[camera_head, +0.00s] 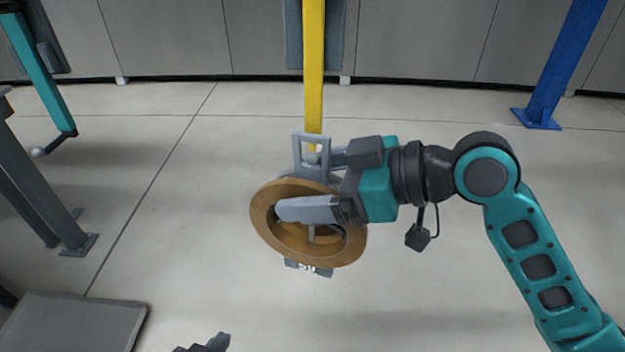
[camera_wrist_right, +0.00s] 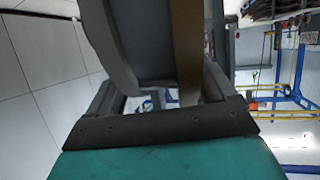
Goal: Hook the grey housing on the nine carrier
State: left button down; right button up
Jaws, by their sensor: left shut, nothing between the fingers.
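The round housing (camera_head: 265,235) hangs in the middle of the head view, with a brown ring-shaped face, a grey body behind it and a grey rectangular loop (camera_head: 298,152) on top. The yellow carrier bar (camera_head: 313,70) comes down to the loop; I cannot tell whether its hook is through it. A dark plate with white characters (camera_head: 309,268) shows below the ring, partly hidden. My right gripper (camera_head: 322,190) is shut on the housing, one finger across the ring's front. In the right wrist view the grey body and brown edge (camera_wrist_right: 187,45) sit between the fingers. My left gripper (camera_head: 205,345) is shut and empty, cut off at the bottom edge.
A blue post (camera_head: 562,65) stands at the back right. A grey flat platform (camera_head: 75,322) is at the lower left. The floor around the housing is clear.

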jog(key=shift+o, duration=0.5)
jog(key=shift+f, duration=0.2)
jog(key=b+v, duration=0.1)
jog(key=v, duration=1.2)
jog(key=w+d+f+m+t+h, duration=0.25)
jog(key=w+f+m, duration=0.2)
jog(key=f, duration=0.55)
jog(key=w+d+f+m+t+h, duration=0.25)
jog(key=f+m+t, duration=0.2)
jog(key=f, duration=0.55)
jog(key=s+d+f+m+h, duration=0.1)
jog(key=s+f+h, duration=0.2)
jog(key=s+f, duration=0.3)
jog(key=s+d+f+m+h, duration=0.1)
jog(key=s+f+m+h, duration=0.1)
jog(key=s+f, duration=0.4)
notch_tip(320, 180, down, 5)
jog(key=shift+s+f+h, duration=0.2)
jog(key=shift+f+h, duration=0.05)
jog(key=shift+h, duration=0.25)
jog(key=shift+d, duration=0.15)
jog(key=shift+c, duration=0.4)
